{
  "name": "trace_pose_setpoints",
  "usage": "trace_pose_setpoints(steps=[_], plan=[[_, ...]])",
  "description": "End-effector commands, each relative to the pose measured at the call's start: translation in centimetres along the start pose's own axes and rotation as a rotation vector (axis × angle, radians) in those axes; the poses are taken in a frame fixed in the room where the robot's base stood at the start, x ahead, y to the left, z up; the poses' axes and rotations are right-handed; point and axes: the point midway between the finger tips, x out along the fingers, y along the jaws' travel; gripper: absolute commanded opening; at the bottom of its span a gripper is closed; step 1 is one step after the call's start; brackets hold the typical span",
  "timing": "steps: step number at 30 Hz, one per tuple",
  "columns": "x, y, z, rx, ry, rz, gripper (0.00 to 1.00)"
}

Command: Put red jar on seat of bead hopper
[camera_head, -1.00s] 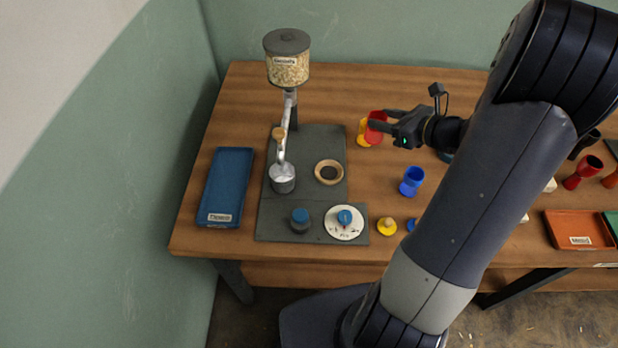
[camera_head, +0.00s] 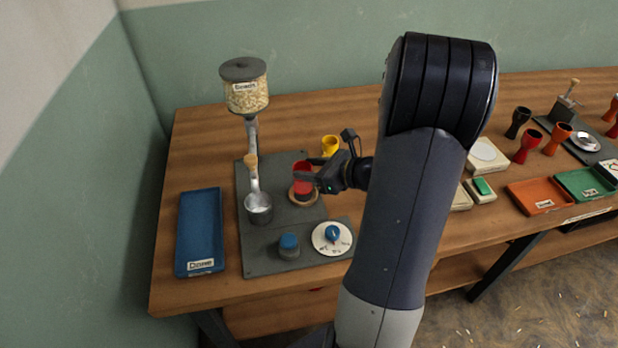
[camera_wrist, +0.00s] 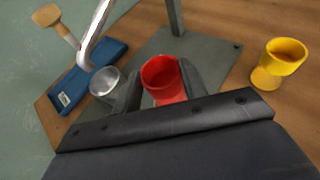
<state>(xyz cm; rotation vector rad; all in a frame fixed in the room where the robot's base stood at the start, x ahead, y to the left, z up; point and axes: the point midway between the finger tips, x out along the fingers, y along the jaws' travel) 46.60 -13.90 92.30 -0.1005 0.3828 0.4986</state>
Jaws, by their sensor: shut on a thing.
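The red jar (camera_head: 302,181) is held between the fingers of my gripper (camera_head: 313,172). It also shows in the wrist view (camera_wrist: 163,80), upright with its open mouth up, between the two dark fingers (camera_wrist: 163,88). The bead hopper (camera_head: 246,92) stands on a grey base plate (camera_head: 262,236) and has a clear bead-filled top, a chute and a metal cup (camera_head: 258,208). The hopper's round wooden ring seat (camera_head: 315,200) lies on the plate, and the jar appears at or just above it. Whether the jar touches it cannot be told; my gripper hides the ring in the wrist view.
A yellow goblet (camera_head: 330,145) stands behind my gripper, near the plate. A blue tray (camera_head: 200,230) lies left of the plate. A blue-topped knob (camera_head: 289,244) and a white dial (camera_head: 331,238) are at the plate's front. More goblets and trays stand on the right.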

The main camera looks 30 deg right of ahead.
Motion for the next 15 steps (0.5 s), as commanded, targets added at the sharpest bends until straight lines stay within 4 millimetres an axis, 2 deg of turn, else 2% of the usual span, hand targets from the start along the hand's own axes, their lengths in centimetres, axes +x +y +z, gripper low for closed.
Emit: trace_pose_setpoints(steps=[3,6,15], plan=[[0.7,0.0,-1.7,0.005,0.001,0.002,0.05],[1.0,0.0,-2.4,0.002,0.001,0.001,0.05],[1.0,0.0,-2.5,0.0,0.0,0.001,0.05]])
